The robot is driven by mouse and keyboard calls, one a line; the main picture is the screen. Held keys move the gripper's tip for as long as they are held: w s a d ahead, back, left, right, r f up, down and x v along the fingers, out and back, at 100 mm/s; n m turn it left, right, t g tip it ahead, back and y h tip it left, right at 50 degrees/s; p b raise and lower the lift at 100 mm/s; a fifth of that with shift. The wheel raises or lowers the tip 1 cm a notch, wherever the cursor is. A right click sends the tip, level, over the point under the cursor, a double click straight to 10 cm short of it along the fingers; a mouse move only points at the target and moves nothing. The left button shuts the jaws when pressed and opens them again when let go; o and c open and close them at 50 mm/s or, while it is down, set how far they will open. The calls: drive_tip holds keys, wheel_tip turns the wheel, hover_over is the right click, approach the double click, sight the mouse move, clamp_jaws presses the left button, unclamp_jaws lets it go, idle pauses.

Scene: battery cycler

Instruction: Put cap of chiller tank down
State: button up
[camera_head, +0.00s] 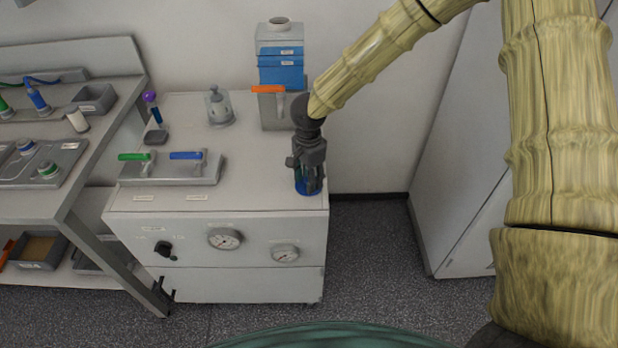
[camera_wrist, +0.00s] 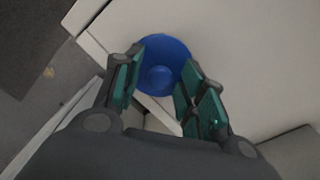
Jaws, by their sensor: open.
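The blue cap (camera_wrist: 165,70) is round with a small raised knob and lies on the pale cabinet top near its front right corner. In the head view a blue part of it (camera_head: 309,187) shows below my gripper. My gripper (camera_head: 307,178) points straight down over the cap, its fingers open. In the wrist view the green-padded fingertips of my gripper (camera_wrist: 158,88) stand apart, one on each side of the cap's near part. The chiller tank (camera_head: 280,68), a grey body with blue bands and an open round neck, stands at the back of the cabinet.
An orange-handled valve (camera_head: 268,89) is in front of the tank. A plate with green and blue lever handles (camera_head: 170,168) is on the left of the cabinet top (camera_head: 240,170). A grey canister (camera_head: 219,107) stands behind it. The cabinet's right edge is close to my gripper.

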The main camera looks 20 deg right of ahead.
wheel_tip(320, 180, up, 12)
drive_tip(key=shift+b, duration=0.3)
idle(0.5)
